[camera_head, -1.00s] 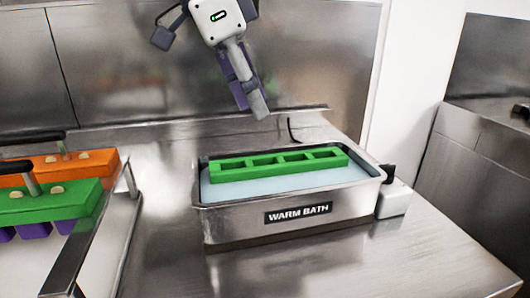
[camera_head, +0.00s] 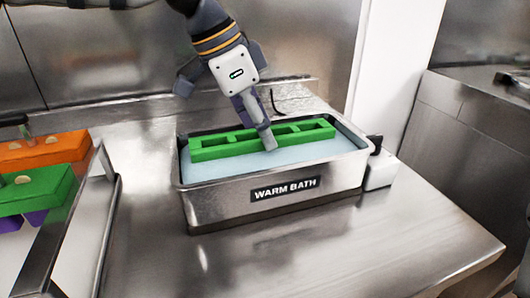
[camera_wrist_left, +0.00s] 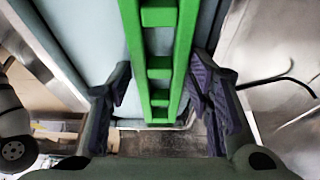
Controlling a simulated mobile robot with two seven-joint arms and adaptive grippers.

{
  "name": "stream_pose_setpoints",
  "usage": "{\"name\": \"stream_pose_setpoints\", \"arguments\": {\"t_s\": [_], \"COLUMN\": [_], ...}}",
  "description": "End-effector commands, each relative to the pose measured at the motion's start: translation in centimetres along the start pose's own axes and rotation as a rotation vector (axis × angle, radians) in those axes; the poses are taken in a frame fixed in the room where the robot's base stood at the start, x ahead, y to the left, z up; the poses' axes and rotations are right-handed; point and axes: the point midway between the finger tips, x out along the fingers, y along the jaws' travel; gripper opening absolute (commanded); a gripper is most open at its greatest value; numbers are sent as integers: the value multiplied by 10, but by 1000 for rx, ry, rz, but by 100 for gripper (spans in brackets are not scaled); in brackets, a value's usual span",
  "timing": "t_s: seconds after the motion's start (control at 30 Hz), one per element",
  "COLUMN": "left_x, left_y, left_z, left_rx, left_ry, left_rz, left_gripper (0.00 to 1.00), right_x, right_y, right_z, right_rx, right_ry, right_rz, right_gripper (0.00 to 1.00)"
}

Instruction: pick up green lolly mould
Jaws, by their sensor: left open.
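A long green lolly mould (camera_head: 215,147) with open square cells lies in the pale blue water of the warm bath (camera_head: 285,190). It also shows in the left wrist view (camera_wrist_left: 160,45), running lengthwise between the fingers. My left gripper (camera_head: 262,126) is open over the mould, pointing down. One finger shows in front of the mould's near side; the far finger is hidden in the head view. In the left wrist view the gripper (camera_wrist_left: 162,90) has one finger on each side of the mould, with gaps visible. My right gripper is not in view.
At the left, another green mould (camera_head: 35,192) and an orange mould (camera_head: 45,150) sit by a metal rack rail (camera_head: 95,220). The bath has raised metal walls and a control box (camera_head: 380,170) at its right. The steel counter (camera_head: 330,245) in front is clear.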

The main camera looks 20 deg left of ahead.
Motion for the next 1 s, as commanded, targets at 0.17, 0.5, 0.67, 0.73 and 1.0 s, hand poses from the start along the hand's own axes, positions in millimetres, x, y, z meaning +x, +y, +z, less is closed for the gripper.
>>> {"name": "stream_pose_setpoints", "arguments": {"t_s": [0.17,0.5,0.67,0.73,1.0], "left_x": [-1,-1,-4,-10,-72], "left_y": [0,0,0,-1,28], "left_z": [0,0,-2,-5,-14], "left_rx": [0,0,0,0,3], "left_ry": [0,1,1,0,4], "left_rz": [-1,-1,-2,-2,-6], "left_gripper": [35,0,0,0,0], "right_x": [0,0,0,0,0], "right_y": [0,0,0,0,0], "right_z": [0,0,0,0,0], "right_rx": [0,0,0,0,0], "right_ry": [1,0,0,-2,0], "right_rz": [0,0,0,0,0], "right_gripper": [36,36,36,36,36]}}
